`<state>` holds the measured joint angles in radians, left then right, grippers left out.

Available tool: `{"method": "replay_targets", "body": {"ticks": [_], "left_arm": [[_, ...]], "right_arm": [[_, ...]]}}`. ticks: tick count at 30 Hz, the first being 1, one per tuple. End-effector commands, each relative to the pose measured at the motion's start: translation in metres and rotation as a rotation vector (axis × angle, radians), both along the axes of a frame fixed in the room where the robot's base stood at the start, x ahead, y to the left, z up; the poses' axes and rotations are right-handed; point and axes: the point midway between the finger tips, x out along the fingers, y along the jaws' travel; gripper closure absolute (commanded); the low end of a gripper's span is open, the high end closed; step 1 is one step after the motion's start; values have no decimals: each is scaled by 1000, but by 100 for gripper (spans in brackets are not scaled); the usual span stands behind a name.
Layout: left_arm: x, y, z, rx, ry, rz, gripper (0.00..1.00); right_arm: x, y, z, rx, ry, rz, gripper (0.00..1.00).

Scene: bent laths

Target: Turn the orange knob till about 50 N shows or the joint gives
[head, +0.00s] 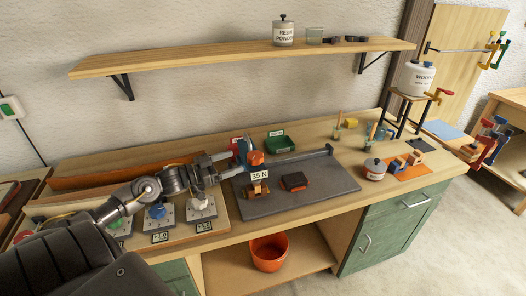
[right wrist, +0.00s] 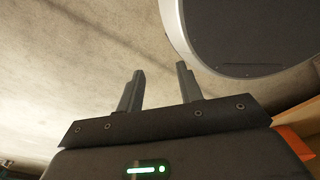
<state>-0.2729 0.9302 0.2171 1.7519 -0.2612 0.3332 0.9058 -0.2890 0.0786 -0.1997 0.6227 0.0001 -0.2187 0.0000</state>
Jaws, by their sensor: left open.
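The orange knob (head: 257,158) stands at the back left of the grey mat (head: 325,182) on the bench, in the head view. A small display (head: 260,175) just below it reads 35 N. My left gripper (head: 238,163) is open, its fingers pointing right toward the knob from its left side. I cannot tell whether a fingertip touches the knob. A long grey bar (head: 303,156) runs right from the knob to an upright end piece. My right gripper (right wrist: 157,88) shows in the right wrist view with its fingers apart and nothing between them.
A wooden block (head: 257,191) and a dark brown block (head: 293,181) lie on the mat. A green box (head: 281,142) stands behind. Several knobs and dials sit below my left arm. A shelf (head: 240,57) hangs above; an orange bucket (head: 269,252) stands under the bench.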

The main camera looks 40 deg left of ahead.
Motion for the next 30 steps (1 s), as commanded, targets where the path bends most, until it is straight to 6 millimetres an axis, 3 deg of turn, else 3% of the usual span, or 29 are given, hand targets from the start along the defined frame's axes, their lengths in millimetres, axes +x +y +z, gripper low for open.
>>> {"method": "replay_targets", "body": {"ticks": [3, 6, 17, 24, 30], "left_arm": [[10, -5, 2, -1, -3, -3, 27], [21, -11, 4, -2, -4, -4, 27], [74, -35, 4, -2, -2, 0, 27], [94, -44, 1, 0, -1, 0, 27], [98, -46, 0, 1, 0, 0, 27]], "right_arm": [[-22, -1, 2, -2, 30, 0, 64], [-29, -2, 6, -4, 40, 1, 64], [-2, -2, 24, -3, 2, 2, 64], [-7, -2, 29, -3, 9, 2, 64], [-13, -3, 29, -3, 18, 2, 64]]}}
